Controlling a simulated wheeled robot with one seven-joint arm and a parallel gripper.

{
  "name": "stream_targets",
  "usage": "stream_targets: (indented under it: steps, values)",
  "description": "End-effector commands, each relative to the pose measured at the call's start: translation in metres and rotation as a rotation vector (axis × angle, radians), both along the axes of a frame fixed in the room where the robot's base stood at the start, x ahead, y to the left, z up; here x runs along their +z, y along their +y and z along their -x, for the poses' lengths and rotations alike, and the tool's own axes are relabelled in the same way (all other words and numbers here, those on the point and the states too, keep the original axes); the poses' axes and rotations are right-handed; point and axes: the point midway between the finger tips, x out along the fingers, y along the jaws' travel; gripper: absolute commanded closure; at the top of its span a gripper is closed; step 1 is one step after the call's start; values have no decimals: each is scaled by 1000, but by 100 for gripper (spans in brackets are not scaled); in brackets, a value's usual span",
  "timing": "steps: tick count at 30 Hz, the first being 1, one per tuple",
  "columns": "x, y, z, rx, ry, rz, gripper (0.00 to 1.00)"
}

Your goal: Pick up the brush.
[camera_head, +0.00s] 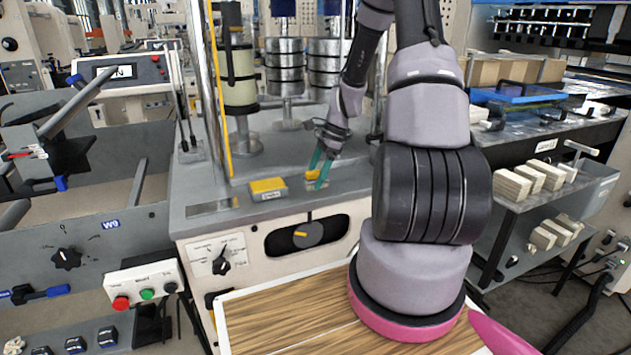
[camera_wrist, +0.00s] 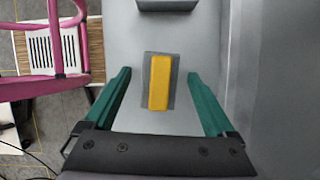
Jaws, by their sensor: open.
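The brush appears to be the small yellow-topped piece with a grey base lying on the grey machine ledge; in the wrist view the brush (camera_wrist: 160,82) shows its long yellow top on a wider grey rectangle. My gripper (camera_wrist: 163,88) is open, with one green finger on each side of it and clear gaps between. In the head view my gripper (camera_head: 319,172) points down at the ledge, and its fingers partly hide the brush (camera_head: 313,186). The view does not show clearly how high the fingertips are above the ledge.
Weight stacks (camera_head: 286,68) rise at the back. A wood-topped surface (camera_head: 290,312) lies in front.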

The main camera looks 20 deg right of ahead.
Motion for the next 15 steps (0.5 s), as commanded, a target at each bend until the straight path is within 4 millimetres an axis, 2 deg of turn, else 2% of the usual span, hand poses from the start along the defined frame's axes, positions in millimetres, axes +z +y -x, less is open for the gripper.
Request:
stream_targets:
  steps: [8, 11, 15]
  values:
    - [-4, 1, 0, -1, -1, 0, 10]
    - [-4, 1, 0, 0, -1, 0, 44]
    - [-4, 1, 0, 0, -1, 0, 98]
